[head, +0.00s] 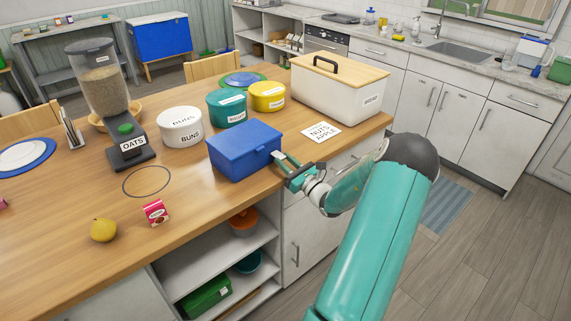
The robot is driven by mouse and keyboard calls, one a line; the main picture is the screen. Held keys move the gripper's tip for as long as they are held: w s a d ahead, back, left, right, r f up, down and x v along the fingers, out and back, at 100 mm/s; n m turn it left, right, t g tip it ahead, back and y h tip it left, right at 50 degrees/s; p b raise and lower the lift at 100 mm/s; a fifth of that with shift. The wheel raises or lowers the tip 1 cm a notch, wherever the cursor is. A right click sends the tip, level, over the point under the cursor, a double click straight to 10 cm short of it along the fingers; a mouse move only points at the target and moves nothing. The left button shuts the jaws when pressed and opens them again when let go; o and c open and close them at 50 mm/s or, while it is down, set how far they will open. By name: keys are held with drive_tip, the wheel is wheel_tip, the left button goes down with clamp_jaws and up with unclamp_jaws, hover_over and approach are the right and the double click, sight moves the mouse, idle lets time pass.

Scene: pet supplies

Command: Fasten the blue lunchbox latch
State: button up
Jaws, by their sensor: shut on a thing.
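The blue lunchbox (242,151) sits on the wooden counter near its front edge, with its lid down. My gripper (281,161) is at the right end of the lunchbox, at the height of the lid seam. Its jaws are shut on a small part there, which I take to be the latch. The fingers hide most of that part, so I cannot tell whether the latch is fastened.
A white buns tin (181,130) stands left of the lunchbox, with teal (226,108) and yellow (267,97) tins behind. A paper note (321,133) and a white bread box (338,92) are to the right. A small red box (155,212) and yellow fruit (103,230) lie front left.

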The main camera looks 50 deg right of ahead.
drive_tip(key=r+g, duration=0.1)
drive_tip(key=g, duration=0.1)
drive_tip(key=shift+r+g, duration=0.3)
drive_tip(key=shift+r, duration=0.1)
drive_tip(key=g, duration=0.1)
drive_tip(key=r+g, duration=0.2)
drive_tip(key=shift+w+g+y, duration=0.25)
drive_tip(key=shift+g+y, duration=0.05)
drive_tip(key=g, duration=0.1)
drive_tip(key=w+r+g, duration=0.1)
drive_tip(key=g, duration=0.1)
drive_tip(key=shift+d+r+y, duration=0.1)
drive_tip(key=shift+r+y, duration=0.1)
drive_tip(key=shift+y, duration=0.1)
drive_tip(key=shift+w+d+r+g+y, duration=0.1)
drive_tip(key=shift+w+r+g+y, duration=0.2)
drive_tip(key=shift+g, duration=0.8)
drive_tip(key=shift+w+d+r+g+y, duration=0.1)
drive_tip(key=shift+w+r+g, duration=0.3)
drive_tip(key=shift+g, duration=0.7)
drive_tip(key=o, duration=1)
